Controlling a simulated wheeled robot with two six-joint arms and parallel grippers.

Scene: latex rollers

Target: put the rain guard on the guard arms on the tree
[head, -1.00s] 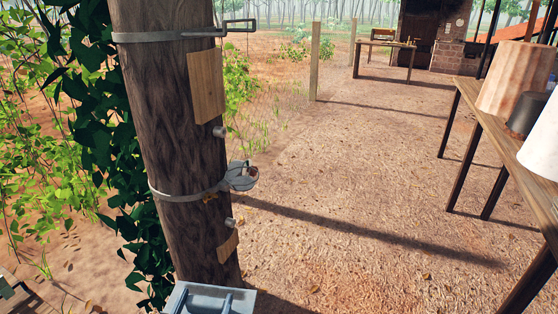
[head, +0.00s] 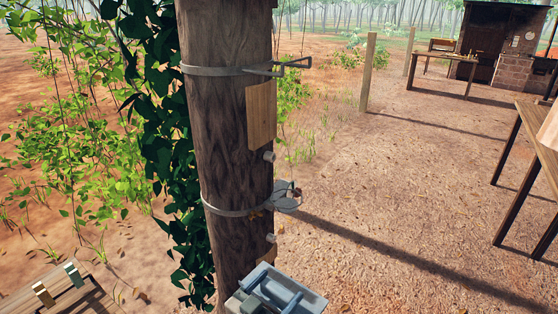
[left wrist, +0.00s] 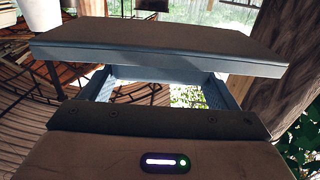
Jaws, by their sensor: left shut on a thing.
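The tree (head: 222,150) is a dark brown trunk standing left of centre in the head view. Its upper metal band carries the thin guard arms (head: 288,66), which stick out to the right and hold nothing. My left gripper (head: 268,292) is at the bottom edge, in front of the lower trunk and well below the arms. It is shut on a grey piece, apparently the rain guard (head: 314,298). This piece also shows in the left wrist view (left wrist: 160,57) as a wide dark slab with a blue-grey edge. Its grip point is partly hidden. My right gripper is out of view.
A lower band holds a small cup (head: 287,197), with pegs and a wooden panel (head: 261,115) on the trunk. Leafy vines (head: 160,120) cover its left side. A wooden surface with blocks (head: 60,285) is at lower left. A bench (head: 530,140) stands right; ground between is clear.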

